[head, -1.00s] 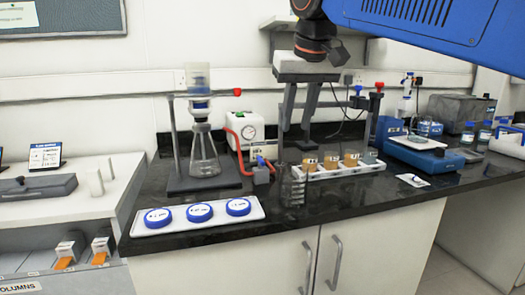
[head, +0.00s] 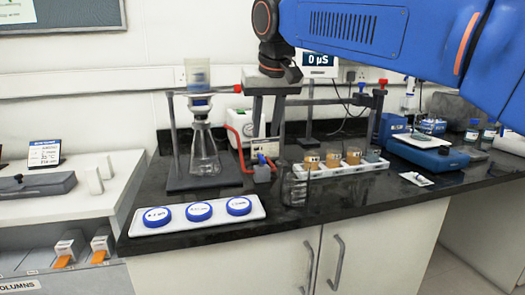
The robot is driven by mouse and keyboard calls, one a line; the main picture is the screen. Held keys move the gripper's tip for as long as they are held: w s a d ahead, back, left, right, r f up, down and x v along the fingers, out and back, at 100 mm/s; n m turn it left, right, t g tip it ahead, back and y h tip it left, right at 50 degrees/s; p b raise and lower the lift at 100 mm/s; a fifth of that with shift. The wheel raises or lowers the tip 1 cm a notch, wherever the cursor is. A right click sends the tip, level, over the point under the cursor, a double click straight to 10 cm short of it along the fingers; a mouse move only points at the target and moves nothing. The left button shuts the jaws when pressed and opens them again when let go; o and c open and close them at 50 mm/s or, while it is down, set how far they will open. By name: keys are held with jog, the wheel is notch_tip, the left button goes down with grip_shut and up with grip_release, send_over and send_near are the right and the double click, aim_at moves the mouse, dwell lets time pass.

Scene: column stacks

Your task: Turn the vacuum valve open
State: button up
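The vacuum valve (head: 263,173) is a small grey block with a blue handle (head: 261,158). It sits on the black bench at the end of red tubing, in front of the white pump (head: 239,122). My gripper (head: 267,134) points down above and just behind the valve in the picture. Its two grey fingers are apart with nothing seen between them. The gap between fingertips and handle in depth cannot be told. The filter flask (head: 204,155) with a funnel stands on a dark stand to the left.
A white tray with three blue-lidded dishes (head: 199,211) lies in front left. A glass beaker (head: 294,190) stands right of the valve. A white rack (head: 345,171) with several amber jars is further right, by a clamp stand (head: 375,122). A display reads 0 µS.

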aim_at(262, 157)
jog(key=x, duration=0.8)
jog(key=shift+w+f, duration=0.1)
jog(key=shift+f, duration=0.1)
grip_shut()
